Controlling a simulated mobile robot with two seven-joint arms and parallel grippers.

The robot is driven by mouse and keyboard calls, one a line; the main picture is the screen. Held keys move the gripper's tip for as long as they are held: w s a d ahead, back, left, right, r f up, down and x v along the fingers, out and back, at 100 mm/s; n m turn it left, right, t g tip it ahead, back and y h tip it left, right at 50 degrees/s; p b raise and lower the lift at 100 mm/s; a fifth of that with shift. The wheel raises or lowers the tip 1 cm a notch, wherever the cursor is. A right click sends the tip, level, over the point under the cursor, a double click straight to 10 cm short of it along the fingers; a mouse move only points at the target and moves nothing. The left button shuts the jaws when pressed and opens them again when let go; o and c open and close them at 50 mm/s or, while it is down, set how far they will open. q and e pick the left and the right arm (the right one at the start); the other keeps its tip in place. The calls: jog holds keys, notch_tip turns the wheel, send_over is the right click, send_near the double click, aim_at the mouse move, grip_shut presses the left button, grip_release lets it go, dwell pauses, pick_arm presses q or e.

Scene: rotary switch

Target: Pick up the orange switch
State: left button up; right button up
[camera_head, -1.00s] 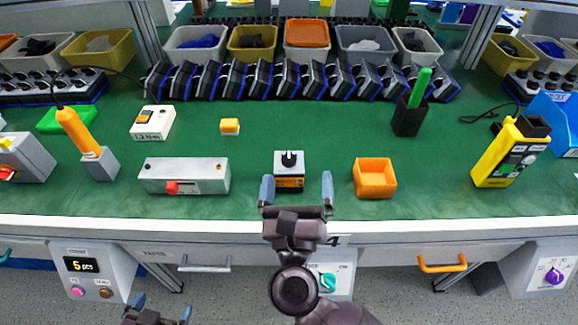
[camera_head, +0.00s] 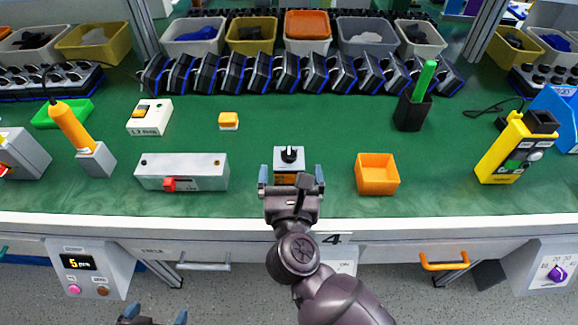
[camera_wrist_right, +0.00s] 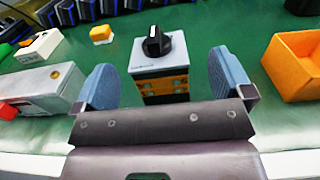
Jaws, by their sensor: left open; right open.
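The orange switch (camera_head: 289,158) stands upright on the green bench, with a light grey top, a black rotary knob and orange bands on its front; the right wrist view shows it too (camera_wrist_right: 160,70). My right gripper (camera_head: 291,178) is open, with one blue finger on each side of the switch's front part. In the right wrist view the gripper (camera_wrist_right: 167,82) shows gaps between both fingers and the switch. My left gripper (camera_head: 153,317) is open and empty at the bottom edge, in front of the bench, partly cut off.
An orange open box (camera_head: 377,175) stands right of the switch, and a grey box with a red knob (camera_head: 183,172) stands left. A small yellow block (camera_head: 228,121) lies behind left. A row of black-and-blue devices (camera_head: 290,76) lines the back. Bare green bench lies between.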

aim_at(289, 172)
jog(key=w, duration=0.2)
jog(key=w+f, duration=0.1)
jog(key=w, duration=0.1)
jog(key=shift+a+b, duration=0.2)
jog(key=shift+b, duration=0.1)
jog(key=shift+w, duration=0.55)
jog(key=c, duration=1.1)
